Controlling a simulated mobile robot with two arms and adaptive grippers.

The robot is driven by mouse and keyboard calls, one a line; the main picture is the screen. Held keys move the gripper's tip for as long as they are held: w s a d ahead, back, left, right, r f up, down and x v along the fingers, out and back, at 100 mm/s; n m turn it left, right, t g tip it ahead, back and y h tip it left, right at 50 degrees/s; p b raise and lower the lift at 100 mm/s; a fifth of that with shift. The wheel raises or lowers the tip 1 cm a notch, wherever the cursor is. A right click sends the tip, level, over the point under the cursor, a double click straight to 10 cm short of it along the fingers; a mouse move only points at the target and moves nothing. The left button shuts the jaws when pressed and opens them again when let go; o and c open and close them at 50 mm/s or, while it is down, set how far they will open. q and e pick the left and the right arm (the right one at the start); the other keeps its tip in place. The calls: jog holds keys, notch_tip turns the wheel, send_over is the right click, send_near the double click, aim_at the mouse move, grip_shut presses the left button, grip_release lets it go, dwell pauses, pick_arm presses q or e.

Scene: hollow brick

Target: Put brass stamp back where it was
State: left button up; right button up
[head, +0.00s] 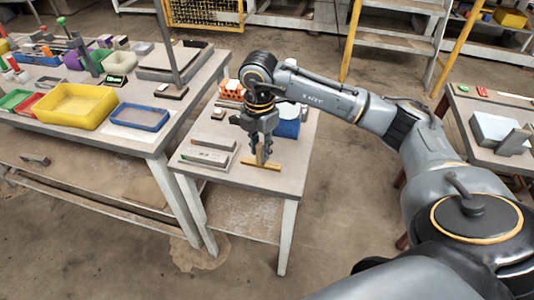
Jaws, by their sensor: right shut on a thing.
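The brass stamp (261,164) is a yellowish bar with a short upright part, near the front right of the small grey-topped table (218,182). My right gripper (259,149) points down from above and is shut on the upright part. The stamp is at or just above the tabletop; I cannot tell whether it touches. The fingers hide part of its upright. My left gripper is out of view.
An orange hollow brick (231,89) and a blue object (288,122) stand behind my right gripper. A flat tray (208,152) with bars lies left of the stamp. A larger table with a yellow bin (76,105) and a blue tray (140,117) stands left.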

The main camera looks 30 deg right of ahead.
jog(key=w+d+f, duration=0.1)
jog(key=f, duration=0.1)
jog(key=w+d+f+p, duration=0.1)
jog(key=f, duration=0.2)
jog(key=d+f+p, duration=0.1)
jog(key=f, duration=0.2)
jog(key=shift+w+d+f, duration=0.15)
jog(key=shift+w+d, duration=0.1)
jog(key=shift+w, duration=0.15)
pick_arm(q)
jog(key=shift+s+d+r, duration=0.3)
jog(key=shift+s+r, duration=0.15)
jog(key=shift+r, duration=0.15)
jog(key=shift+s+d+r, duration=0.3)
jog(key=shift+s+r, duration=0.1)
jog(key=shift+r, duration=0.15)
pick_arm(e)
jog(key=shift+f, duration=0.2)
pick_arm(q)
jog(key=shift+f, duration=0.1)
pick_arm(e)
jog(key=shift+f, duration=0.1)
jog(key=o, duration=0.9)
